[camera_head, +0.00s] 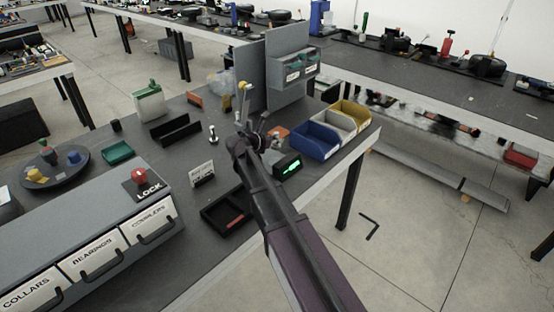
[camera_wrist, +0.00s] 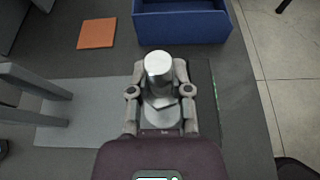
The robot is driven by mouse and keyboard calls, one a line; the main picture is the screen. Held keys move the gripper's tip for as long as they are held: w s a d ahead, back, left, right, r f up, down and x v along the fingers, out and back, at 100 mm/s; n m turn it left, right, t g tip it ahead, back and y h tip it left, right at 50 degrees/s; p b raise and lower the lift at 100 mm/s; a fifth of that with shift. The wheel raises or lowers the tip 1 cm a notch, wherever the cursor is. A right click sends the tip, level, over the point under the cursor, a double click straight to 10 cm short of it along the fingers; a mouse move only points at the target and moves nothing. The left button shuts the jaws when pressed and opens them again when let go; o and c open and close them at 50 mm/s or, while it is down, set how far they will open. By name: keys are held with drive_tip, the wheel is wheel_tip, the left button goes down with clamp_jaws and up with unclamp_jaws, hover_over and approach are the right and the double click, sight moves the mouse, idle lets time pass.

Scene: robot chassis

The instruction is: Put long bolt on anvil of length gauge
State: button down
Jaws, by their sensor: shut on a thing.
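My gripper (camera_wrist: 161,92) is shut on a silver metal piece, taken to be the long bolt (camera_wrist: 158,68), with a round end and a wider faceted part between the fingers. In the head view my gripper (camera_head: 258,130) is small and the held bolt cannot be made out clearly. Below it in the wrist view is a light grey plate (camera_wrist: 80,112), possibly the length gauge's base. A box with a green display (camera_head: 287,165) stands beside my arm. The anvil is not identifiable, and contact between bolt and anvil cannot be told.
Blue (camera_head: 316,141), grey and yellow bins stand right of my gripper, near the bench edge. Grey upright panels (camera_head: 290,75) stand behind. A small silver upright piece (camera_head: 213,134), a label stand (camera_head: 202,173) and a black tray (camera_head: 226,212) are to the left. Grey prongs (camera_wrist: 35,82) show at the left.

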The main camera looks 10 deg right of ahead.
drive_tip(key=shift+f+b, duration=1.05)
drive_tip(key=shift+f, duration=0.3)
drive_tip(key=shift+f, duration=0.1)
drive_tip(key=shift+f+b, duration=1.8)
drive_tip(key=shift+b, duration=0.1)
drive_tip(key=shift+f, duration=0.15)
drive_tip(key=c, duration=0.8)
unclamp_jaws()
drive_tip(key=shift+c, duration=0.2)
